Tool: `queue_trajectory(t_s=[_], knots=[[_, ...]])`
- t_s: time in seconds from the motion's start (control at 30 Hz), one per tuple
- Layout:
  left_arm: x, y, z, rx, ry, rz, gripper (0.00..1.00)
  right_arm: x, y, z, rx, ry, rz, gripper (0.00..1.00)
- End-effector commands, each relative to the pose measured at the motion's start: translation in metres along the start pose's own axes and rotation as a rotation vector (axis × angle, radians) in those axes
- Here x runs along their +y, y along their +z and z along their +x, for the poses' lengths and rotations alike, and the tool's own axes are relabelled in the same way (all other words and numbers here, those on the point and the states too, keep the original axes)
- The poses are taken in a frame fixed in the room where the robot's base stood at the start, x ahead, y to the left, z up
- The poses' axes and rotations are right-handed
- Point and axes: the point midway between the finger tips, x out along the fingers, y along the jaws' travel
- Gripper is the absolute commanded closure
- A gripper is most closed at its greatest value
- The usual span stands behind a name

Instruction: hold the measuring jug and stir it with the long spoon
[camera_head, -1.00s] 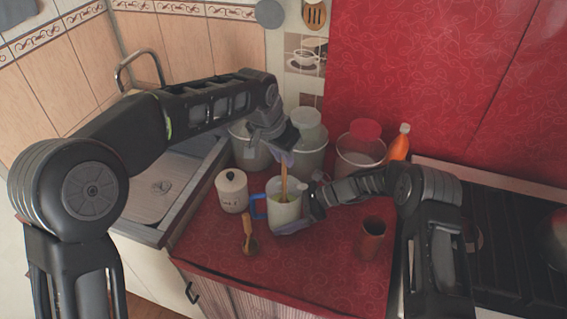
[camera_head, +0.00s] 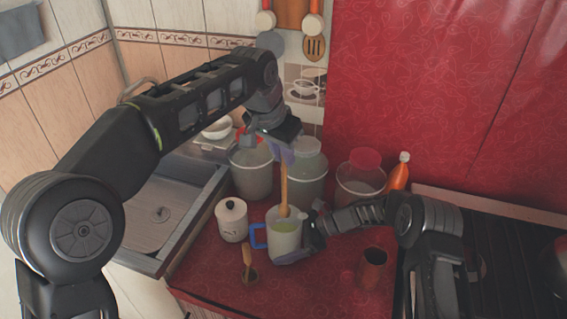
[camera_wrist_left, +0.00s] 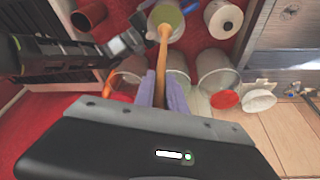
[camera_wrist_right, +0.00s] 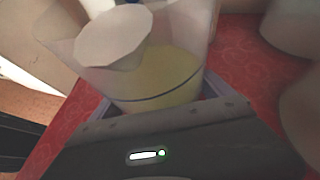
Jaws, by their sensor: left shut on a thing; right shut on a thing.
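The measuring jug (camera_head: 285,240) is pale and see-through, with a blue handle and yellow-green liquid; it stands upright on the red counter. My right gripper (camera_head: 302,240) is shut on its right side; the right wrist view shows the jug (camera_wrist_right: 160,92) between the fingers. My left gripper (camera_head: 286,152) is shut on the handle of the wooden long spoon (camera_head: 284,185), above the jug. The spoon hangs nearly upright, its lower end at the jug's mouth, above the visible liquid. The left wrist view shows the spoon (camera_wrist_left: 163,55) reaching toward the jug (camera_wrist_left: 168,14).
A white lidded canister (camera_head: 232,222) stands left of the jug. Several clear buckets (camera_head: 305,185) stand behind it, with an orange bottle (camera_head: 398,172). A brown cup (camera_head: 373,268) is at right front; a wooden-handled item (camera_head: 247,258) is at left front. The sink (camera_head: 160,215) is left.

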Motion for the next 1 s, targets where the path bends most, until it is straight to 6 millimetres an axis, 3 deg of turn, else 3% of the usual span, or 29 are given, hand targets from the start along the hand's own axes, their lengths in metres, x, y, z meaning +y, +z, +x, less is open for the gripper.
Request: queue_trajectory(t_s=[0.4,1.0], knots=[[0.0,-0.013,-0.035,0.001,0.001,0.0,1.0,0.0,0.0,0.0,0.0,0.0,0.0,0.32],[0.0,-0.014,-0.038,0.0,0.0,0.0,1.0,0.0,0.0,0.0,0.0,0.0,0.0,0.32]])
